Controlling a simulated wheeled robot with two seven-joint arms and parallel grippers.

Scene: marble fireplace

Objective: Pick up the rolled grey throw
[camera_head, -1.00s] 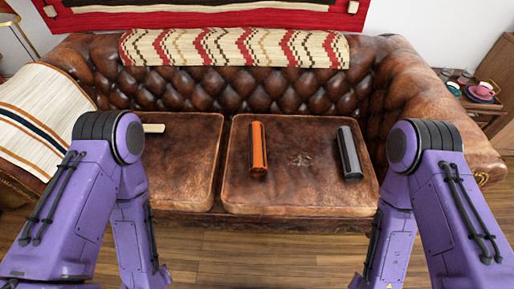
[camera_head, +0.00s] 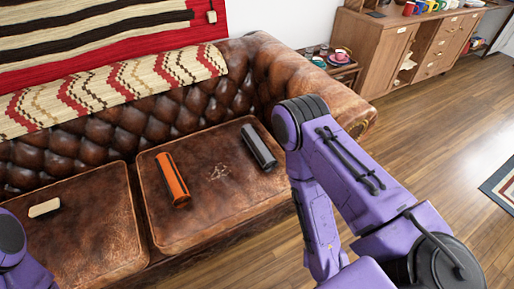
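The rolled grey throw (camera_head: 258,148) lies on the right seat cushion (camera_head: 207,226) of the brown leather sofa, near the cushion's right side. An orange roll (camera_head: 172,180) lies to its left on the same cushion, apart from it. My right arm is at the right of the sofa, its purple links close to the right of the grey throw in the picture. Only a small part of my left arm shows at the lower left edge. Neither gripper is in view, and nothing is seen touching the throw.
A small cream object (camera_head: 44,208) lies on the left cushion. A patterned blanket (camera_head: 112,91) drapes over the sofa's back. The sofa's right armrest (camera_head: 312,85) rises beyond the throw. A side table (camera_head: 345,70) and wooden cabinet (camera_head: 392,48) stand behind; the wooden floor at right is open.

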